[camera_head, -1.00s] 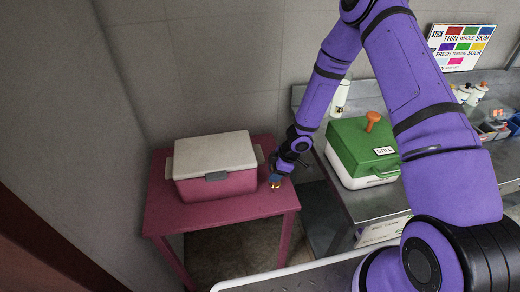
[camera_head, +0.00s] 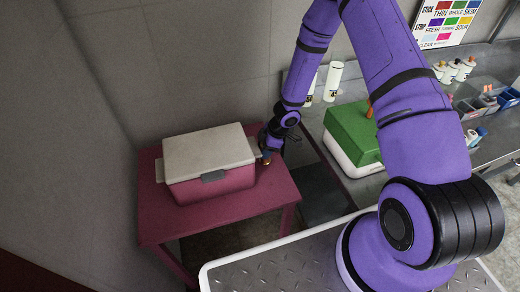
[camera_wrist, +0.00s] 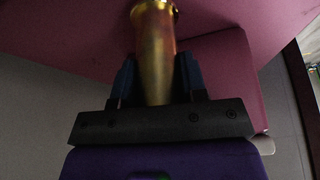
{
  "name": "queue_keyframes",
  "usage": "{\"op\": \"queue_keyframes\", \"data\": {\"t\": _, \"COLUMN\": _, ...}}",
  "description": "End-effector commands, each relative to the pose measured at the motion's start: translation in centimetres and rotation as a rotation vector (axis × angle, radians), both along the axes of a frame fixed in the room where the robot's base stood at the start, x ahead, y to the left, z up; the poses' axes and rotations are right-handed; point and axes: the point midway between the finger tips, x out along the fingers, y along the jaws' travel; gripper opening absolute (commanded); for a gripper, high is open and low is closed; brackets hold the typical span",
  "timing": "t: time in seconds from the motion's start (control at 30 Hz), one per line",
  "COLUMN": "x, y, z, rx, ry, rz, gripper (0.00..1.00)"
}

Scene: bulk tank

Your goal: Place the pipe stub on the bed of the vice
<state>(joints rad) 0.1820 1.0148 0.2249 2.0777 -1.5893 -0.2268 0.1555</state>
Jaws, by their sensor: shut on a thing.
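The pipe stub (camera_wrist: 156,55) is a brassy, yellowish metal tube with a rim at its far end. My gripper (camera_wrist: 157,75) is shut on it, with one dark finger on each side of the tube in the wrist view. In the head view my gripper (camera_head: 266,153) is at the right edge of the pink table, just right of the cooler, with a small bit of the stub (camera_head: 267,161) showing below it. I cannot tell whether the stub touches the tabletop. No vice can be made out in these views.
A pink cooler with a pale lid (camera_head: 208,152) stands on the pink table (camera_head: 220,224), close beside my gripper. A green box (camera_head: 350,132) stands on the metal bench to the right, with bottles (camera_head: 333,80) behind. The table's front part is clear.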

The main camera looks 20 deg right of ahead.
Motion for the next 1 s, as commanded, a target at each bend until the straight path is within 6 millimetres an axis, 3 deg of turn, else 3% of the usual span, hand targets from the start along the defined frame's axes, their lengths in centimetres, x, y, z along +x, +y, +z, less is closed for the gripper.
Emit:
{"op": "queue_keyframes", "data": {"t": 0.57, "x": 0.33, "y": -0.80, "z": -0.97, "rx": 0.001, "ry": -0.001, "rz": 0.002, "gripper": 0.12}}
{"op": "queue_keyframes", "data": {"t": 0.6, "x": 0.33, "y": -0.80, "z": -1.03, "rx": 0.000, "ry": -0.001, "rz": 0.003, "gripper": 0.42}}
{"op": "queue_keyframes", "data": {"t": 0.7, "x": 0.34, "y": -0.80, "z": -0.99, "rx": 0.000, "ry": -0.001, "rz": 0.003, "gripper": 0.65}}
{"op": "queue_keyframes", "data": {"t": 1.0, "x": 0.34, "y": -0.80, "z": -0.89, "rx": 0.000, "ry": -0.002, "rz": 0.001, "gripper": 0.65}}
